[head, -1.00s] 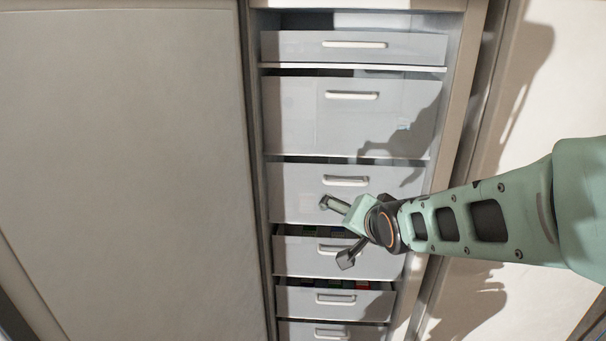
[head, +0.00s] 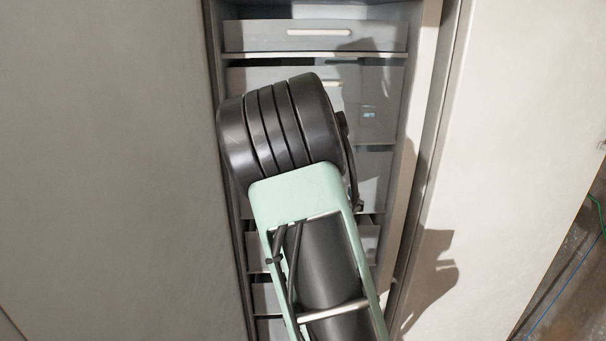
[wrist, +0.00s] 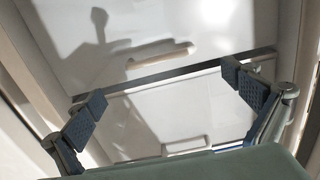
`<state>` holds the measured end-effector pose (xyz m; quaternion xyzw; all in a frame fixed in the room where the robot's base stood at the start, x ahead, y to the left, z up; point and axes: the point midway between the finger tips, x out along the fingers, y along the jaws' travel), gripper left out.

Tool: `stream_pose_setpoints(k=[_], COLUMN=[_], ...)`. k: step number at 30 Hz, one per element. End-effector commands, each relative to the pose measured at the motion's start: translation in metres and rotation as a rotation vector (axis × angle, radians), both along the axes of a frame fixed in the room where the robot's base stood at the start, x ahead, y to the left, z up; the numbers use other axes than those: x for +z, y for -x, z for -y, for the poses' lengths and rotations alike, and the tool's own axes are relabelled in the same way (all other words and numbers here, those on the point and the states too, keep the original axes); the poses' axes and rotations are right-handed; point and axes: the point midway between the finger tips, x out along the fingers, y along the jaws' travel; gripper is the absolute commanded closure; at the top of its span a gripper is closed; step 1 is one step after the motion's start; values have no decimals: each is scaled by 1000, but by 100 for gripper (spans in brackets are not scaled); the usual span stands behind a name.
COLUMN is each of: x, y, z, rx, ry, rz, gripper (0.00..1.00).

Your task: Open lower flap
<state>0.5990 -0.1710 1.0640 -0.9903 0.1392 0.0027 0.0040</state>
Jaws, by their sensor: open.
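A tall column of grey fronts with pale bar handles stands in a recess in the head view. The top front (head: 315,36) is shut-looking, and a larger front (head: 378,110) lies below it. My arm covers most of the lower fronts, so I cannot tell which one is the lower flap. In the wrist view, one front (wrist: 90,65) with a long handle (wrist: 160,55) and another front (wrist: 150,115) with a handle (wrist: 186,143) are parted by a dark gap. My gripper (wrist: 170,102) is open, its fingers spread wide and empty before these fronts.
A large plain panel (head: 105,170) borders the recess on the left. Another pale panel (head: 500,150) stands to the right, beside a narrow side frame (head: 420,150). Dark floor with thin cables (head: 570,270) shows at the lower right.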

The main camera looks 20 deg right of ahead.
Motion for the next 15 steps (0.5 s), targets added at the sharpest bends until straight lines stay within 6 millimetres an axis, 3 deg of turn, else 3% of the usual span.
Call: stream_pose_setpoints(k=[5,15], x=[1,2], y=[-13,-68], z=[5,21], rx=[-1,0], ry=[14,13], rz=[5,5], gripper=[0,0])
